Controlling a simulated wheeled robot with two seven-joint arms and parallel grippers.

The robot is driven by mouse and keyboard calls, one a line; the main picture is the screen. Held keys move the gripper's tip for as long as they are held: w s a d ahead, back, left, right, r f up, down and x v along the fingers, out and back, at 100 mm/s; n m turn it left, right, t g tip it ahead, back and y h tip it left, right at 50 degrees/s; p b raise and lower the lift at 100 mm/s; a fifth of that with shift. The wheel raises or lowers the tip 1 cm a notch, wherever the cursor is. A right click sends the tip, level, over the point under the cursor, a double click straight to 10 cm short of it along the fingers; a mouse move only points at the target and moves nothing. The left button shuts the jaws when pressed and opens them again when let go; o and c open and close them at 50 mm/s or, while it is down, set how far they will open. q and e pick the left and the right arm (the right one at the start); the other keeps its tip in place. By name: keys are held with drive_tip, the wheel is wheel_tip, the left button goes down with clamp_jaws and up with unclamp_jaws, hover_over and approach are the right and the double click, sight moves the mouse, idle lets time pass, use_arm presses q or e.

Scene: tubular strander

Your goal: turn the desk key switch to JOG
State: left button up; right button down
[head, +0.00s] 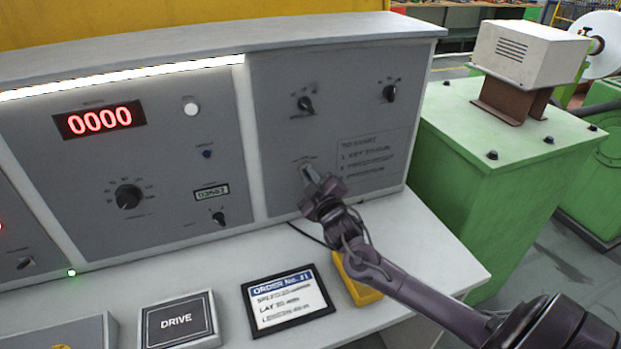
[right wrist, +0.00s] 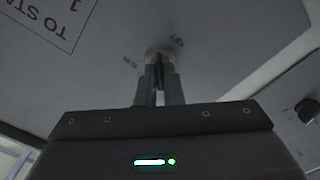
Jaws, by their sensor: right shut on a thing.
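The desk key switch (right wrist: 158,52) is on the lower part of the right-hand grey panel. My left gripper is not in view.
Two black knobs (head: 305,104) (head: 390,93) sit above on the same panel. A printed notice (head: 374,157) is just right of the switch. An order card (head: 287,300), a DRIVE plate (head: 178,320) and a yellow block (head: 355,280) are on the desk below. A green machine (head: 500,170) stands at right.

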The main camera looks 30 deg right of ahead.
drive_tip(key=shift+m, duration=0.3)
drive_tip(key=m+p, duration=0.2)
drive_tip(key=m, duration=0.5)
drive_tip(key=shift+m+p, duration=0.3)
drive_tip(key=shift+m, duration=0.4)
drive_tip(key=c, duration=1.6)
unclamp_jaws()
drive_tip(key=shift+o, duration=0.2)
drive_tip(key=shift+d, duration=0.1)
drive_tip(key=shift+s, duration=0.1)
